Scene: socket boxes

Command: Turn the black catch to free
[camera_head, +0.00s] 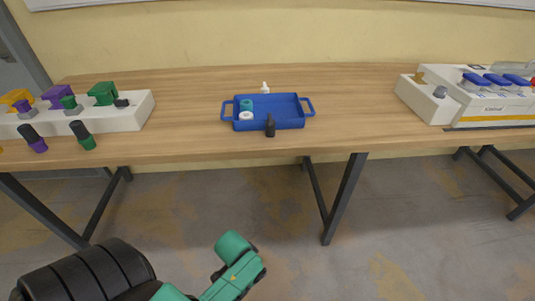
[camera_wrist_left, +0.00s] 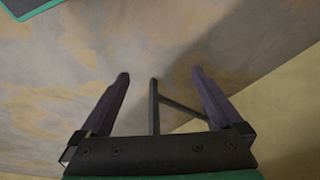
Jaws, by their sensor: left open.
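A small black part (camera_head: 122,103) sits on top of the long white box (camera_head: 135,116) at the left of the table, beside a green block; it may be the black catch, but it is too small to tell how it is turned. A black upright piece (camera_head: 270,126) stands at the front edge of the blue tray. My left gripper (camera_wrist_left: 160,74) is open and empty in the left wrist view, with floor and a table leg beyond its fingers. It is apart from the boxes. My right gripper is not in view.
The blue tray (camera_head: 288,124) at mid-table holds teal and white round pieces. A white bottle (camera_head: 265,88) stands behind it. A white unit with blue switches (camera_head: 480,105) is at right.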

